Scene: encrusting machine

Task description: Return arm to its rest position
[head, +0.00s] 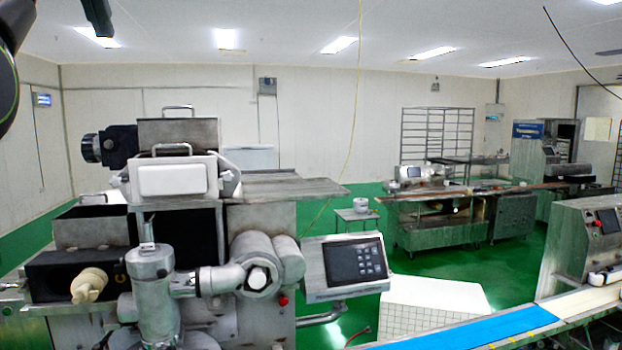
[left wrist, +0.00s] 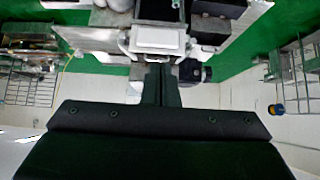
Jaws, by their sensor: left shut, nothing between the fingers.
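My left gripper (head: 104,22) shows as a dark shape at the top left edge of the head view, high above the floor and mostly cut off by the frame. Part of my dark left arm is beside it at the left edge. In the left wrist view the two dark fingers of the left gripper (left wrist: 159,70) are together, with nothing between them. The fingers overlap the encrusting machine (left wrist: 160,40) in that view, with no contact visible. The encrusting machine (head: 170,180) stands at the left in the head view. My right gripper is not in view.
A control panel (head: 355,262) juts from the machine's right side. A blue and white conveyor belt (head: 500,325) runs along the lower right. Steel worktables (head: 435,230) and a wire rack (head: 437,135) stand farther back.

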